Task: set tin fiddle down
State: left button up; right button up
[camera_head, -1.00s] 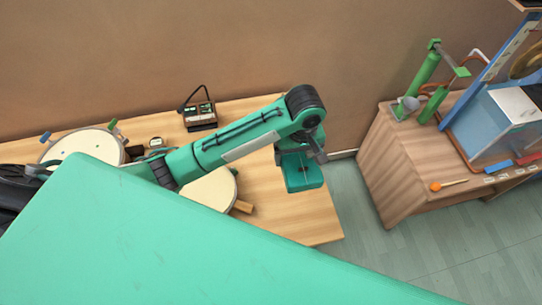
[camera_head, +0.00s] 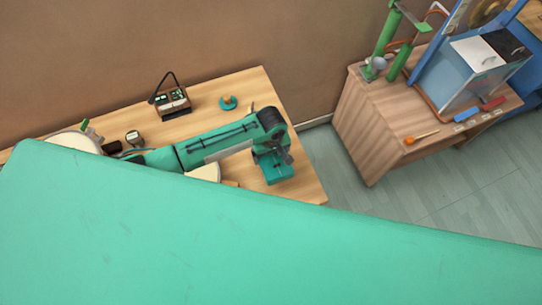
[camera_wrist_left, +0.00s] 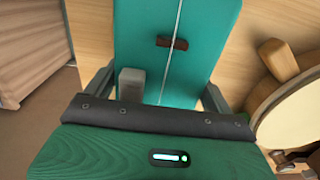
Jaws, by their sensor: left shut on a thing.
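The tin fiddle is a teal box (camera_head: 281,175) under the left wrist, at the right end of the wooden table in the head view. In the left wrist view its teal face (camera_wrist_left: 187,65) shows a pale string and a small brown bridge. My left gripper (camera_wrist_left: 158,92) is shut on the fiddle, a finger at each side. In the head view the left gripper (camera_head: 272,156) points down at it. I cannot tell whether the fiddle touches the table. My right gripper is not in view.
The wooden table (camera_head: 303,187) has a cream drum (camera_head: 205,173) left of the fiddle, a dark box with a strap (camera_head: 172,100) and a teal ring (camera_head: 228,103) behind. A wooden cabinet (camera_head: 365,125) stands right, across a floor gap.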

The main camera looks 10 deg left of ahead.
pick_arm(q)
jog(key=shift+f, duration=1.55)
jog(key=shift+f, duration=0.1)
jog(key=o, duration=1)
notch_tip(320, 180, up, 12)
jog(key=shift+r+b, duration=0.1)
jog(key=shift+b, duration=0.65)
jog(key=shift+s, duration=0.1)
